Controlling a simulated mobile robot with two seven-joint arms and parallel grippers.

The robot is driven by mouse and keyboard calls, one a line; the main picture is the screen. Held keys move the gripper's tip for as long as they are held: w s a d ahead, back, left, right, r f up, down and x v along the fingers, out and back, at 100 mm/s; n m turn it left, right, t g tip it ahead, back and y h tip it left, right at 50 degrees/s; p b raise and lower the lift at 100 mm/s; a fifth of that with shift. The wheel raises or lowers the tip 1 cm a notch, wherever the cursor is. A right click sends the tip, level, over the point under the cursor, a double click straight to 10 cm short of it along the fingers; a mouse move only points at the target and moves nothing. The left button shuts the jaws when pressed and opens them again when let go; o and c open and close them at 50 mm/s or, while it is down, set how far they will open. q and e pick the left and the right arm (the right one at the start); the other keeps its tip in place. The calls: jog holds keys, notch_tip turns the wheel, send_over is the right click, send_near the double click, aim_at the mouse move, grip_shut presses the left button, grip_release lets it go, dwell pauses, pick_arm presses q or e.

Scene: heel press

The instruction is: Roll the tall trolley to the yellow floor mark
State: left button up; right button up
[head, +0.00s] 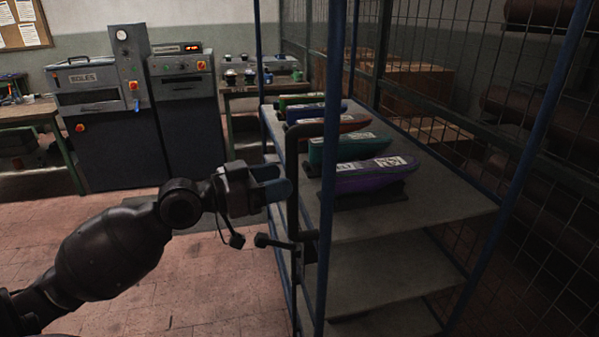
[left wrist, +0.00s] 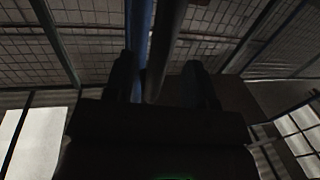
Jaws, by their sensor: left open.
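The tall trolley (head: 440,205) has blue posts and grey shelves and fills the right half of the head view. A dark upright handle bar (head: 292,190) runs along its near left side. My left gripper (head: 272,186) is open just left of this bar, its fingers pointing at it. In the left wrist view the bar (left wrist: 166,50) and a blue post (left wrist: 138,35) appear between the two fingers (left wrist: 160,85); I cannot tell whether they touch. The yellow floor mark is not in view. My right gripper is not in view.
Several coloured shoe-shaped pieces, one of them purple (head: 375,176), stand on the trolley's upper shelf. A wire mesh fence (head: 440,50) stands behind and to the right. Dark machines (head: 115,140) and a bench (head: 30,112) line the back. The tiled floor at left is clear.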

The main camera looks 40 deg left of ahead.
pick_arm(q)
jog(key=shift+x, duration=2.7)
jog(key=shift+c, duration=0.5)
grip_shut()
